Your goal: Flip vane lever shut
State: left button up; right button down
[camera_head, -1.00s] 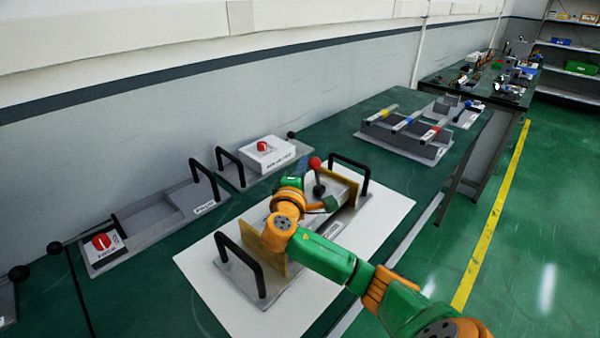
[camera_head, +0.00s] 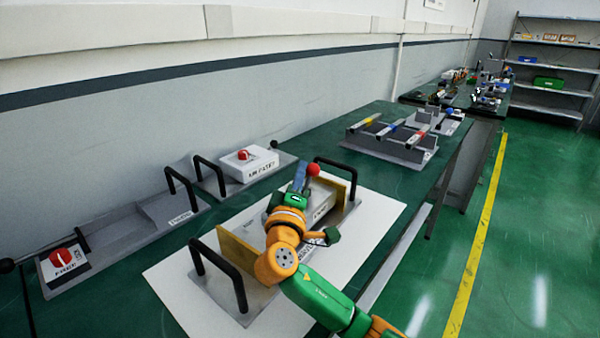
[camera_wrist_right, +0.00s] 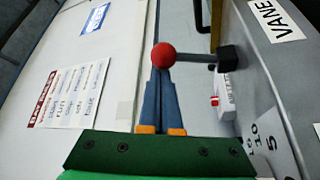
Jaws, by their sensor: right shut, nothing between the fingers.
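The vane lever has a red ball knob (camera_head: 313,169) on the unit in the middle of the bench. The right wrist view shows the ball (camera_wrist_right: 163,55) on a grey rod (camera_wrist_right: 195,57), running to a dark pivot block beside the "VANE" label (camera_wrist_right: 275,20). My right gripper (camera_head: 300,172) is shut and empty, its fingertips close beside the ball. In the right wrist view its blue fingers (camera_wrist_right: 160,85) end just at the ball; I cannot tell whether they touch. In the head view the rod is mostly hidden. My left gripper is not in view.
Units with red knobs (camera_head: 62,257) sit to the left. A rack with coloured bars (camera_head: 390,140) stands farther back.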

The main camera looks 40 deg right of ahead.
jog(key=b+v, duration=0.1)
jog(key=v, duration=0.5)
jog(key=shift+s+a+f, duration=0.1)
jog(key=shift+s+a, duration=0.05)
